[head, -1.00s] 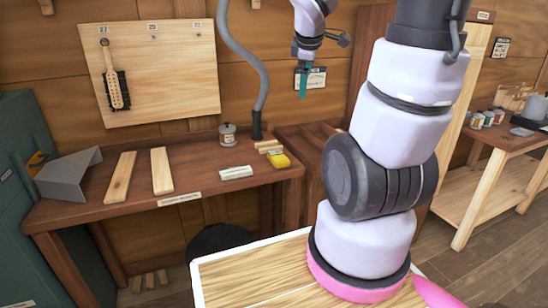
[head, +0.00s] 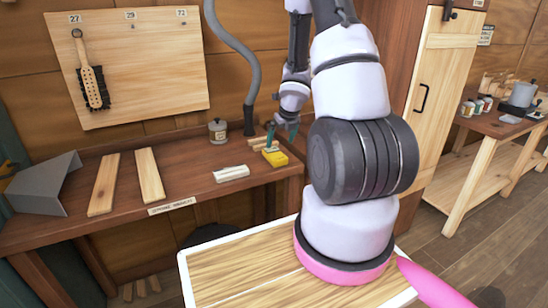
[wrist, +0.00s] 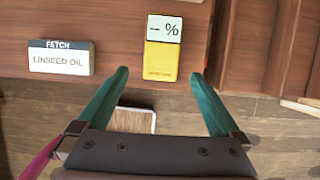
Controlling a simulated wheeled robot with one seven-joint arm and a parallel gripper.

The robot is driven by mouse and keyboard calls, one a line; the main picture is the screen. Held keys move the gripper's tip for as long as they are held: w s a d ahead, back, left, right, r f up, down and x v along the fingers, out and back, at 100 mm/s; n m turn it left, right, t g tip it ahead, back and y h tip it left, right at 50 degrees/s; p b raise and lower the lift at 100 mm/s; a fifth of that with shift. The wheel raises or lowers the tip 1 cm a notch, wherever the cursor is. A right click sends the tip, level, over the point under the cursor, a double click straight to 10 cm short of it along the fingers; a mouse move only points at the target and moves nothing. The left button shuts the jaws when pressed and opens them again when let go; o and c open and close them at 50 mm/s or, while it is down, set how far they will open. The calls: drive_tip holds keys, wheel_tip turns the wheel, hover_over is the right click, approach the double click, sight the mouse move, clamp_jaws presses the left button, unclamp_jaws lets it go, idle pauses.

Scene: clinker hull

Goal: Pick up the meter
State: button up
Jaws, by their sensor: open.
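The meter is a small yellow block (head: 275,158) at the right end of the wooden bench in the head view. In the wrist view the meter (wrist: 163,48) lies near the bench's front edge, with a white display reading "– %" and a yellow lower half. My gripper (head: 280,130) is just above and behind it in the head view. In the wrist view its two teal fingers (wrist: 158,80) are spread wide and empty. No contact shows.
A white "Fetch linseed oil" block (wrist: 60,58) lies left of the meter, also in the head view (head: 231,173). Small wood pieces (head: 262,144) lie behind the meter. A lidded jar (head: 218,131) and a grey hose (head: 240,60) stand farther back. The bench middle (head: 190,165) is clear.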

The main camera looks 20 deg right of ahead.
sight(277, 155)
drive_tip(key=x, duration=0.8)
drive_tip(key=shift+w+d+f, duration=0.1)
drive_tip(key=shift+w+f, duration=0.05)
drive_tip(key=shift+c, duration=0.3)
drive_tip(key=c, duration=1.4)
drive_tip(key=shift+o, duration=0.2)
